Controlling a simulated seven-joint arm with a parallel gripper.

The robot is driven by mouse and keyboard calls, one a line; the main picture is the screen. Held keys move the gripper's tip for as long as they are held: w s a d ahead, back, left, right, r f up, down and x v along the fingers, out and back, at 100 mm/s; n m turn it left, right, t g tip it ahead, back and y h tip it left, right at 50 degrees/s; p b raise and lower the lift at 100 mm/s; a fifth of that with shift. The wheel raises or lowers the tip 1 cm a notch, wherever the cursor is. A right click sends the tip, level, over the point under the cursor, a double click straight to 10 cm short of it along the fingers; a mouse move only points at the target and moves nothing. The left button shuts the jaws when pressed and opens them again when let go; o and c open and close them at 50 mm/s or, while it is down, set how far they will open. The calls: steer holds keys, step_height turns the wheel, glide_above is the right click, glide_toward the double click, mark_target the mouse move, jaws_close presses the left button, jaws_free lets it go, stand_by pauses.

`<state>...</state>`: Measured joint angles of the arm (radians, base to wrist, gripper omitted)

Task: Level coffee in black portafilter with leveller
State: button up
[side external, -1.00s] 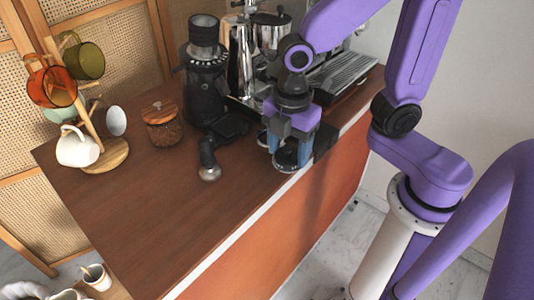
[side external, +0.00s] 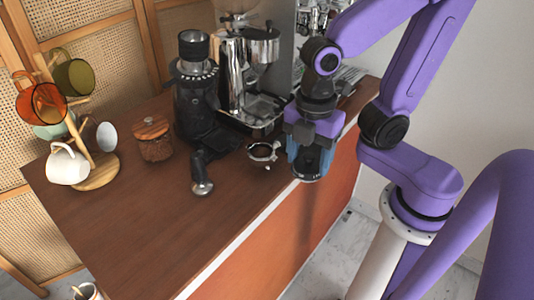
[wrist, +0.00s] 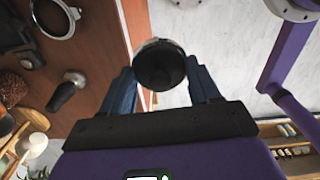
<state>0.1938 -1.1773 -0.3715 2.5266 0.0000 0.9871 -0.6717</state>
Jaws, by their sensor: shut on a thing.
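My gripper (side external: 308,160) is shut on a dark cylindrical leveller (side external: 306,172), at the counter's front edge. In the wrist view the leveller (wrist: 160,66) is a round dark disc between the blue fingers, with pale floor behind part of it. The portafilter (side external: 263,153), a metal-rimmed round basket, is left of my gripper and apart from it. It also shows in the wrist view as a ring (wrist: 55,18) at the upper left, partly cut off by the frame. I cannot tell how the coffee lies in it.
A black-handled tamper (side external: 202,187) lies on the brown counter (side external: 130,230). A black grinder (side external: 195,100) and chrome coffee machine (side external: 260,105) stand behind. A lidded jar (side external: 153,140) and mug tree (side external: 100,170) are at left. The front-left counter is clear.

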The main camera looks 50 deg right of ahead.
steer(key=shift+w, duration=0.15)
stand_by(0.3)
steer(key=shift+w+a, duration=0.1)
steer(key=shift+w, duration=0.25)
steer(key=w+m, duration=0.3)
steer(key=w, duration=0.4)
steer(key=m, duration=0.3)
glide_toward(262, 154)
steer(key=shift+a+f, duration=0.15)
steer(key=shift+f, duration=1.35)
steer(key=shift+w+f, duration=0.1)
steer(key=shift+f, duration=0.85)
stand_by(1.2)
steer(key=shift+f, duration=0.15)
stand_by(1.0)
